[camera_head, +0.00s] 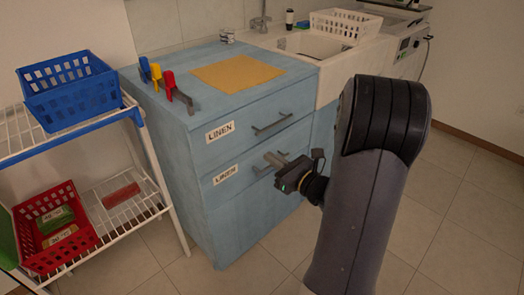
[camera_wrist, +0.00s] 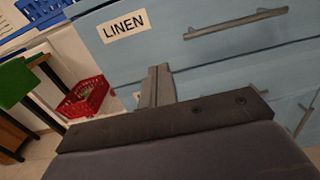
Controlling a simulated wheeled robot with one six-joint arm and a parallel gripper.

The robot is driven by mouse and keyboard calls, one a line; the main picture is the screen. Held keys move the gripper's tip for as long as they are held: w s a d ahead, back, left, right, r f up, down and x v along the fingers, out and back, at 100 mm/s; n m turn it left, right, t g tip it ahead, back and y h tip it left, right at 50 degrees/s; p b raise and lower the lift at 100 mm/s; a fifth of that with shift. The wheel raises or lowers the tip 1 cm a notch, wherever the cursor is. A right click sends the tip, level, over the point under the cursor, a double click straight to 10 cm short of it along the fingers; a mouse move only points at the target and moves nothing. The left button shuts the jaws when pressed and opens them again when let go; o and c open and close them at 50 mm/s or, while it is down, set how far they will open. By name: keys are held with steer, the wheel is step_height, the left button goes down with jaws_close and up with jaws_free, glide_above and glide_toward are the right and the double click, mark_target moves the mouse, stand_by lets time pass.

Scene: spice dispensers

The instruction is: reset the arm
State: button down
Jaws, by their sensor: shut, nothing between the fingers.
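My gripper (camera_head: 276,160) is in front of the blue cabinet (camera_head: 225,225), near the handle of its lower drawer in the head view. Its fingers are together with nothing between them. In the wrist view the shut fingers (camera_wrist: 158,84) point at the cabinet front, just below the drawer labelled LINEN (camera_wrist: 123,26). I cannot tell whether the fingers touch the cabinet. My arm stands in the right half of the head view and hides part of the sink unit. Both drawers look closed.
A white wire rack (camera_head: 130,203) stands left of the cabinet, with a blue basket (camera_head: 68,92) above and a red basket (camera_head: 54,228) below. Yellow, blue and red dispensers (camera_head: 170,84) and a tan mat (camera_head: 237,73) are on the cabinet top. Floor at right (camera_head: 455,190) is clear.

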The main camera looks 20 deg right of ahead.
steer(key=shift+v, duration=0.8)
